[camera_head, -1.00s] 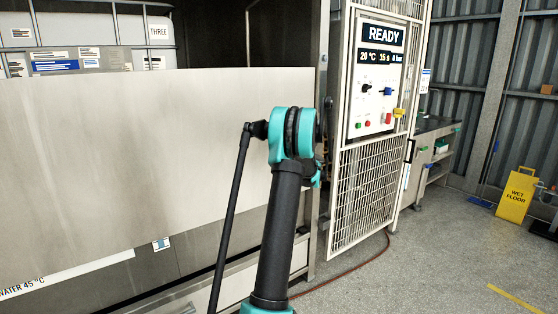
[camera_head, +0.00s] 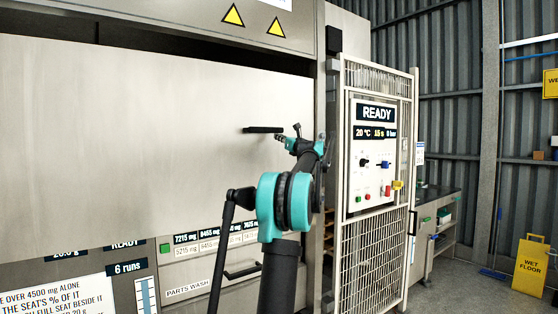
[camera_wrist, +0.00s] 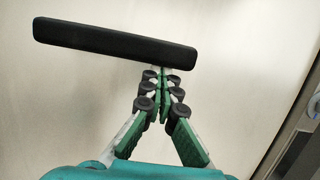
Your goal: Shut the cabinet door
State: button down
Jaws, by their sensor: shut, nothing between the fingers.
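The cabinet door appears to be the large plain steel panel (camera_head: 120,130) on the washer's front. A dark gap shows above its top edge, so it stands at least partly open. A black bar handle (camera_head: 263,130) is on its right part; it also shows in the wrist view (camera_wrist: 115,41). My gripper (camera_head: 285,140) is at the panel's right part, near the handle's right end. In the wrist view my gripper (camera_wrist: 160,75) has its green fingers together and empty, tips just below the bar. I cannot tell whether they touch it or the panel.
A mesh guard gate (camera_head: 375,250) with a control panel (camera_head: 372,155) reading READY stands right of the door. Below the door is a labelled lower front with a black handle (camera_head: 245,272). A yellow wet floor sign (camera_head: 531,267) stands far right on open floor.

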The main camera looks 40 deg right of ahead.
notch_tip(320, 180, up, 9)
jog(key=shift+f, duration=0.2)
